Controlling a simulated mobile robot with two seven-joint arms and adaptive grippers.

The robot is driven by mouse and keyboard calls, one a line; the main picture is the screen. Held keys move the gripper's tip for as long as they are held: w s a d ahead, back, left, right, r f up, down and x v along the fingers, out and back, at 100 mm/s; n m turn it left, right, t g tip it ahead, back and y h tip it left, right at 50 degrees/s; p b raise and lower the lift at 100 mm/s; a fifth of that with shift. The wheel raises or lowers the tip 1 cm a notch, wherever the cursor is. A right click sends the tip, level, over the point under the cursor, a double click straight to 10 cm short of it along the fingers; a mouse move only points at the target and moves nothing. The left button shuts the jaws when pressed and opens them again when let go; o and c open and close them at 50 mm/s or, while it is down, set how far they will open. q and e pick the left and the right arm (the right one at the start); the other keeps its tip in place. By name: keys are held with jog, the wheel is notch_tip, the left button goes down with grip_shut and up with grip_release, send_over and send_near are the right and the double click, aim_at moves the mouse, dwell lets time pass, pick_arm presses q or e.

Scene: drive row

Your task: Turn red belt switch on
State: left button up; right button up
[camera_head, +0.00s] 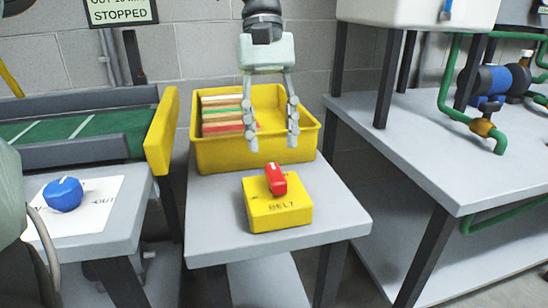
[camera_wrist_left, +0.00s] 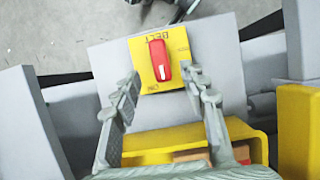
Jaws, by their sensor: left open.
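The red belt switch (camera_head: 275,179) is a red knob with a white mark on a yellow box (camera_head: 279,213) labelled BELT. The box stands on a small grey table. In the left wrist view the red knob (camera_wrist_left: 159,61) lies ahead of the fingertips, on the yellow box (camera_wrist_left: 176,45). My left gripper (camera_head: 272,142) is open and empty, with its fingers pointing down above and behind the knob, apart from it. The left gripper's fingers also show in the left wrist view (camera_wrist_left: 168,88), one to each side below the knob. My right gripper is not in view.
A yellow bin (camera_head: 210,153) with coloured slats (camera_head: 222,112) stands behind the box, below the gripper. A blue knob (camera_head: 63,194) sits on the left table, near a green conveyor (camera_head: 80,127). The right bench (camera_head: 435,150) holds green pipes (camera_head: 447,100).

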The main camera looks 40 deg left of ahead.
pick_arm(q)
jog(key=v, duration=0.6)
jog(key=shift+r, duration=0.25)
jog(key=shift+w+f, duration=0.1)
